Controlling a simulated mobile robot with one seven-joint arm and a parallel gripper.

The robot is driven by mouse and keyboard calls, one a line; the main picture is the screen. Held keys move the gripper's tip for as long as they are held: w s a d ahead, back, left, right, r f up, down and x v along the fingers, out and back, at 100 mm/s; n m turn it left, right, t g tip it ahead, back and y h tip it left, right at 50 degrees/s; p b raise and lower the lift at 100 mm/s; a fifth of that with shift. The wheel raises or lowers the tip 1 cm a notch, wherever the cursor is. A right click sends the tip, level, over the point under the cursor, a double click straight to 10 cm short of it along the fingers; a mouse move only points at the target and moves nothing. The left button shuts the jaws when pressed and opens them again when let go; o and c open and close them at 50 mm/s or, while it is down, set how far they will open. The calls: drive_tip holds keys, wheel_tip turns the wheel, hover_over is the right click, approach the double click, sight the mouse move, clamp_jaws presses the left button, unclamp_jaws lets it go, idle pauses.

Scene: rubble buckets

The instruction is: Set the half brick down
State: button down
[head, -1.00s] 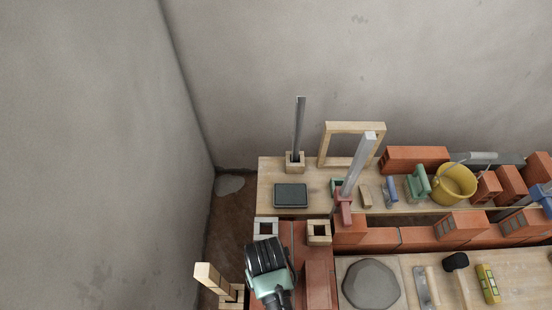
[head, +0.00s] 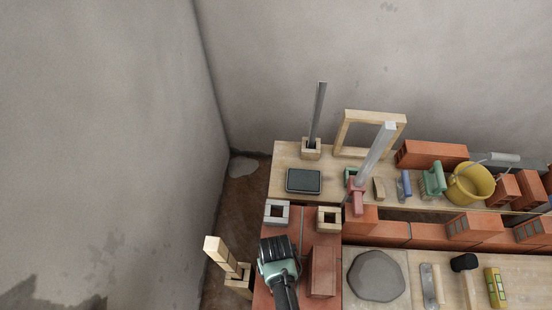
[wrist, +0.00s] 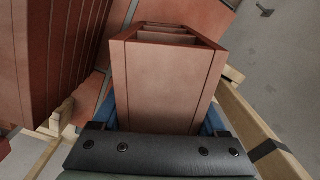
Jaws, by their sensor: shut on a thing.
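The half brick (wrist: 165,82), reddish with hollow cells at its far end, is between the blue fingers of my gripper (wrist: 162,118) in the wrist view. My gripper is shut on it. In the head view my gripper (head: 279,262) is over the left end of the red brick wall (head: 308,218), and the held brick is hidden beneath it. I cannot tell whether the brick touches the wall below.
Another red brick (head: 321,270) lies close to the right of my gripper. Two small hollow blocks, grey (head: 277,213) and wooden (head: 328,220), stand just behind. A wooden piece (head: 215,248) rises at left. A grey stone slab (head: 377,276) lies at right.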

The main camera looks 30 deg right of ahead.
drive_tip(key=shift+f, duration=0.15)
unclamp_jaws()
wheel_tip(320, 180, up, 12)
drive_tip(key=shift+r+p, duration=0.2)
drive_tip(key=shift+p, duration=0.25)
